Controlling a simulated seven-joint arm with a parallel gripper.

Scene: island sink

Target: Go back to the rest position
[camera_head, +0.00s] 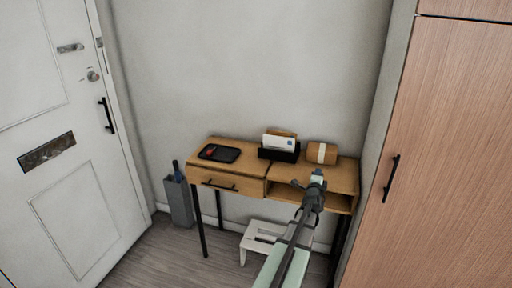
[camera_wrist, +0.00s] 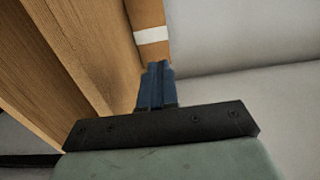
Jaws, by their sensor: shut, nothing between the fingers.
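My gripper (camera_head: 317,174) is at the right half of the wooden console table (camera_head: 235,183), in front of the brown parcel with a white band (camera_head: 322,153). In the wrist view its two dark blue fingers (camera_wrist: 157,70) are together with nothing between them. The parcel also shows just beyond the fingertips in the wrist view (camera_wrist: 149,37); I cannot tell the exact gap. The table's wood fills the left of that view. My arm hides part of the table's open right compartment.
A black tray (camera_head: 219,153) with a small red item and a black letter holder (camera_head: 279,153) with envelopes stand on the table. A white step stool (camera_head: 258,238) is below, a grey umbrella bin (camera_head: 179,202) left. A tall wooden cabinet (camera_head: 440,150) stands right, a white door (camera_head: 65,140) left.

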